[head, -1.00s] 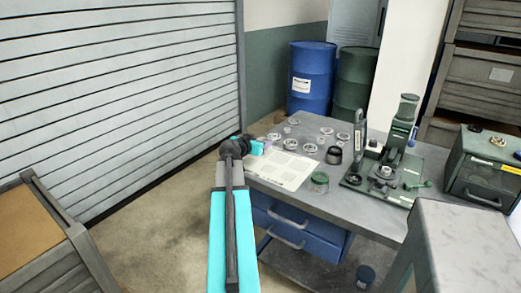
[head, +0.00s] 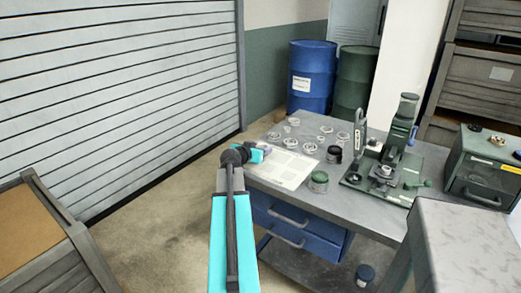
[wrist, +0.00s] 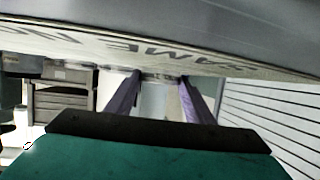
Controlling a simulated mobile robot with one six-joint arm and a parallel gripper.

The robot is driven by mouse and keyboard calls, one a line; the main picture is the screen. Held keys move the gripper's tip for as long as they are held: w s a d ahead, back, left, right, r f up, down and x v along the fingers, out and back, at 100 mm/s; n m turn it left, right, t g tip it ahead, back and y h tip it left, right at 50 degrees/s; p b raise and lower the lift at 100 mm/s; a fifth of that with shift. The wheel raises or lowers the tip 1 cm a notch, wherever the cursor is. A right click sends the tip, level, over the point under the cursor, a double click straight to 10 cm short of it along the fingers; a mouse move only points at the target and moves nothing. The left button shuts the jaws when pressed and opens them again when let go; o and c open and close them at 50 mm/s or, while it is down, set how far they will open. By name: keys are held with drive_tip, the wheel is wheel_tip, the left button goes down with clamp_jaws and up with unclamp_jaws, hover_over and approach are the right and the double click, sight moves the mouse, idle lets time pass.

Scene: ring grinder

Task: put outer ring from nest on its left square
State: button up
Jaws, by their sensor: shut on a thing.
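My gripper (head: 267,152) is low over the left part of the pale printed sheet (head: 290,174) on the bench. In the wrist view, its purple fingers (wrist: 160,80) are closed around a thin grey metal ring edge (wrist: 160,76), right by the sheet (wrist: 225,62) with dark lettering. The ring is seen edge-on; I cannot tell whether it touches the sheet. In the head view the gripper hides it. The sheet's squares are faint, and I cannot tell which one is under the ring. The fixture with a round nest (head: 384,172) stands on the bench's right side.
Several loose metal rings (head: 309,148) lie behind the sheet. The green press (head: 402,130) and a green box (head: 480,170) are farther right. A shutter wall is left.

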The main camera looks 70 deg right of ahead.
drive_tip(key=o, duration=1.1)
drive_tip(key=shift+r+p, duration=0.2)
drive_tip(key=shift+p, duration=0.15)
drive_tip(key=shift+a, duration=0.35)
drive_tip(key=shift+b+v, duration=1.05)
drive_tip(key=shift+v, duration=4.65)
drive_tip(key=shift+d+r, duration=0.1)
drive_tip(key=shift+r, duration=0.1)
